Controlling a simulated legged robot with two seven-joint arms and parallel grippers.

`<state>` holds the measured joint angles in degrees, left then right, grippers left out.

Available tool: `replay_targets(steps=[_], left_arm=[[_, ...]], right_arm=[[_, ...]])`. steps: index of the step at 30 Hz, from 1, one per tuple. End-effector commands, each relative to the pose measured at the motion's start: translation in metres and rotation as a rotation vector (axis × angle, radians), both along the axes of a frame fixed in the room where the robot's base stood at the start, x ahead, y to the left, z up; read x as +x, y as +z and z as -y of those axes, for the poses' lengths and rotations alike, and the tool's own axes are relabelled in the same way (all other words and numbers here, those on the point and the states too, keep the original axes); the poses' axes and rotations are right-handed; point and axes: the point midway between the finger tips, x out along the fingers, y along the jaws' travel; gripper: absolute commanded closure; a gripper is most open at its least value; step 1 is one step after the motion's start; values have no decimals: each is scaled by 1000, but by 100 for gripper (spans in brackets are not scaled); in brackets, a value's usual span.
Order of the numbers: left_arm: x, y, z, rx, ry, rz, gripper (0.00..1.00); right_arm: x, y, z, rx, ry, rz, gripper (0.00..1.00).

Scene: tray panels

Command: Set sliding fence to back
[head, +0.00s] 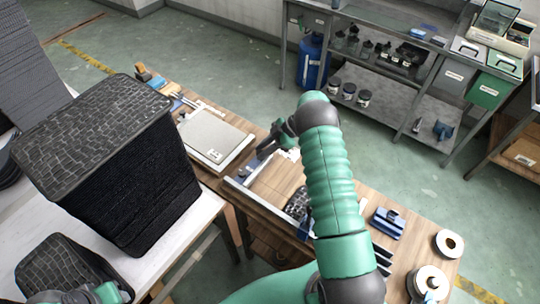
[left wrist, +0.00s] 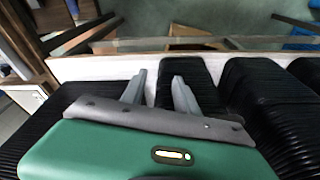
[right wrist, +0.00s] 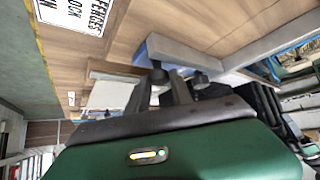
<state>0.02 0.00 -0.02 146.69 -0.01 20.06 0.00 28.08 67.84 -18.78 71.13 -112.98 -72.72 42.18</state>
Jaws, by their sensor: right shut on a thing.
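The sliding fence (head: 253,172) is a pale bar on the wooden bench, left of my right arm in the head view. In the right wrist view the fence (right wrist: 195,54) is a grey bar with a blue end and dark knobs beside my fingers. My right gripper (head: 268,146) is at the fence's far end and shut on it; the right wrist view shows the fingers (right wrist: 178,88) close together at the dark knobs. The exact contact is partly hidden. My left gripper (left wrist: 158,88) is open and empty above dark stacked panels.
A tall stack of dark panels (head: 130,165) stands on the white table at left. A grey board (head: 212,138) lies behind the fence area. A long pale rail (head: 265,208) runs along the bench front. A blue block (head: 388,222) and tape rolls (head: 449,243) are at right.

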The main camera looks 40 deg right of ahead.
Motion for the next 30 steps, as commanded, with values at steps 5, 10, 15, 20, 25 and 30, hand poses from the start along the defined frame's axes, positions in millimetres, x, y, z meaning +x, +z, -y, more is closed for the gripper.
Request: replay_targets(steps=[5,10,15,20,25,30], left_arm=[[0,0,0,0,-1,0,64],[0,0,0,0,-1,0,64],[0,0,0,0,0,0,64],[0,-1,0,0,-1,0,64],[0,-4,0,0,-1,0,64],[0,-8,0,0,-1,0,64]], right_arm=[[7,4,-2,2,-1,7,100],[8,4,-1,-3,-3,9,69],[8,3,-2,1,-1,7,66],[5,7,1,0,-1,8,66],[-7,31,23,-2,-2,8,66],[-25,68,53,-3,-3,8,66]])
